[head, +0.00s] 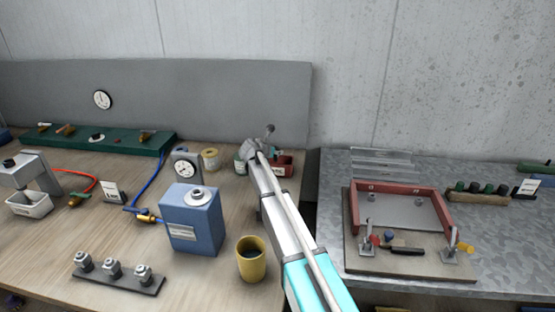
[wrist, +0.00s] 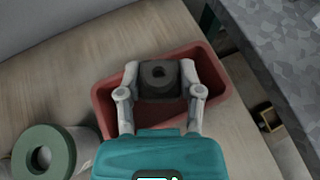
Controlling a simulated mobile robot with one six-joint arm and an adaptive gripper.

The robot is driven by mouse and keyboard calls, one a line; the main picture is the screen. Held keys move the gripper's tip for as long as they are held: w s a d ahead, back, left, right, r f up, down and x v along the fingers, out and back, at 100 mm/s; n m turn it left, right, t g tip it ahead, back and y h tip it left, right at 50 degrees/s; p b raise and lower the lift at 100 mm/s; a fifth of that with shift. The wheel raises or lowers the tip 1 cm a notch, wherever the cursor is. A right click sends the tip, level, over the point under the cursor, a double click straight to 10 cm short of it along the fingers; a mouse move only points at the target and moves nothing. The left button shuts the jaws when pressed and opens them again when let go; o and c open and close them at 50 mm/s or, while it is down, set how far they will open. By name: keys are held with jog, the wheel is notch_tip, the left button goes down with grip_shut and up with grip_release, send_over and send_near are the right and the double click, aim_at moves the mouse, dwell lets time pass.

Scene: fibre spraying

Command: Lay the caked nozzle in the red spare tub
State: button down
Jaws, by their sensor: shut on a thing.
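In the wrist view my gripper (wrist: 160,90) is shut on a dark grey block-like nozzle (wrist: 160,72) with a round hole in its top. The nozzle is over the red tub (wrist: 108,98), inside its outline as seen from above. I cannot tell whether it touches the tub's floor. In the head view the red tub (head: 286,170) stands at the back right of the wooden bench, partly hidden by my arm. My gripper (head: 268,152) shows there only in part, and the nozzle is not clear in that view.
A green-rimmed roll or jar (wrist: 62,152) stands left of the tub. A blue box (head: 190,225) and a yellow cup (head: 251,262) stand nearer on the bench. A gap separates the bench from the grey metal table (head: 320,190) at right, which bears a red frame fixture (head: 353,210).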

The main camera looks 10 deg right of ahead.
aim_at(275, 157)
jog(key=shift+f+b, duration=0.65)
jog(key=shift+f, duration=0.3)
jog(key=shift+f+b, duration=0.3)
jog(key=shift+f, duration=0.05)
jog(key=shift+f+b, duration=0.3)
jog(key=shift+c, duration=1.3)
grip_release()
jog(key=shift+r, duration=0.2)
